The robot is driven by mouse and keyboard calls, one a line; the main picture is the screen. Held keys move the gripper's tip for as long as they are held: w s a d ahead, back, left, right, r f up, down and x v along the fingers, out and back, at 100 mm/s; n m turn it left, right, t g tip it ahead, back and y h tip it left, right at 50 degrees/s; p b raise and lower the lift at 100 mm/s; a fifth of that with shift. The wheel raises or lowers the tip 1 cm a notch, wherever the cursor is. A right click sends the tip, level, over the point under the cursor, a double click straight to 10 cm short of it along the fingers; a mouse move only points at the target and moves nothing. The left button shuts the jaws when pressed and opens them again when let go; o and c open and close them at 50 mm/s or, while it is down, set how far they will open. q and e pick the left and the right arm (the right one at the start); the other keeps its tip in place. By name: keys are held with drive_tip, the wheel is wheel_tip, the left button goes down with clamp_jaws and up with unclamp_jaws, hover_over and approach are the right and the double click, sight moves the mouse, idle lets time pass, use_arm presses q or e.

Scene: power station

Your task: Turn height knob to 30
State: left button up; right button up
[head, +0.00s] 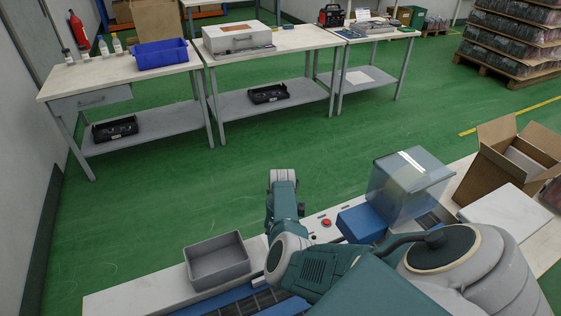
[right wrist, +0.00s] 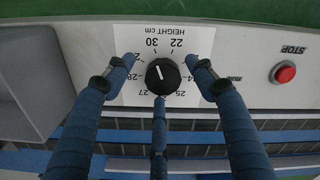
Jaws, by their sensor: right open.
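The height knob (right wrist: 162,76) is a round black knob on a white dial plate (right wrist: 130,36) labelled HEIGHT cm, upside down in the right wrist view. Its white mark points up and slightly left, toward the 30. My right gripper (right wrist: 162,62) is open, with blue fingertips left and right of the knob and a third finger below it. Visible gaps separate the side fingers from the knob; contact of the lower finger cannot be told. In the head view my right arm hides the knob. My left gripper is in neither view.
A red STOP button (right wrist: 285,74) sits right of the dial, also in the head view (head: 326,222). A grey bin (head: 217,262) stands left of it. A clear box (head: 405,182) and an open carton (head: 515,160) stand to the right. Green floor lies beyond the bench.

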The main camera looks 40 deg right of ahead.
wheel_tip(320, 180, up, 12)
drive_tip(key=shift+w+a+f, duration=0.15)
drive_tip(key=shift+f, duration=0.05)
idle(0.6)
